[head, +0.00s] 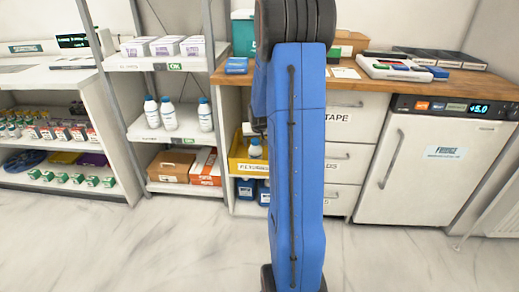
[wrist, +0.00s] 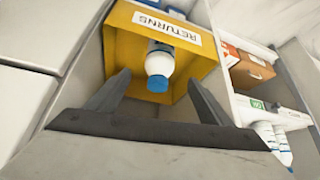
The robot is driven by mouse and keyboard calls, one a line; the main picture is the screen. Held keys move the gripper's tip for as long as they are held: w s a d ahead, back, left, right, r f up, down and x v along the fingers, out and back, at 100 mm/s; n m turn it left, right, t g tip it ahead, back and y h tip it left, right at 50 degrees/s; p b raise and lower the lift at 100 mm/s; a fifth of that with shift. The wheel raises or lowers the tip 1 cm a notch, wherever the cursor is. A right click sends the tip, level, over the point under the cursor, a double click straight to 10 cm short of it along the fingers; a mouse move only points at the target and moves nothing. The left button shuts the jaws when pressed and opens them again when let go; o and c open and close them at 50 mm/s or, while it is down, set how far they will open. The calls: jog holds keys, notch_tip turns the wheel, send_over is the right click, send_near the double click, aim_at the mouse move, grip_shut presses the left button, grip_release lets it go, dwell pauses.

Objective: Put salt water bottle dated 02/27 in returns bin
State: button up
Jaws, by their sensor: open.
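The yellow returns bin (head: 238,165) stands in the open bay under the wooden counter, partly behind my blue arm. In the wrist view the bin (wrist: 120,45) appears upside down with its RETURNS label. A white bottle with a blue cap (wrist: 158,66) shows at the bin, between my fingers in the picture; it also shows in the head view (head: 255,150). My gripper (wrist: 159,78) is open, and no hold on the bottle shows. White blue-capped bottles (head: 168,113) stand on the middle shelf, one (head: 205,115) apart at right. No date is readable.
Blue containers (head: 246,188) stand below the bin. A cardboard box (head: 172,166) and an orange-white box (head: 206,167) sit on the lower shelf. Drawers (head: 345,160) and a white fridge (head: 435,165) are at right. The marble floor in front is clear.

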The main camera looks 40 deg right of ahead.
jog(key=s+a+r+n+y, duration=0.1)
jog(key=s+a+r, duration=0.2)
jog(key=a+r, duration=0.35)
jog(key=s+a+r+n, duration=0.1)
jog(key=s+a+r, duration=0.25)
jog(key=a, duration=0.55)
jog(key=s+a+r+n+y, duration=0.1)
jog(key=s+a+r, duration=0.3)
jog(key=a, duration=0.4)
jog(key=s+a+r+n+y, duration=0.1)
jog(key=s+a+n, duration=0.1)
jog(key=s+a, duration=0.6)
jog(key=s+a+r+n+y, duration=0.1)
jog(key=s+a+r+n, duration=0.1)
jog(key=s+a, duration=0.6)
jog(key=s, duration=0.6)
jog(key=shift+s+d+r, duration=0.1)
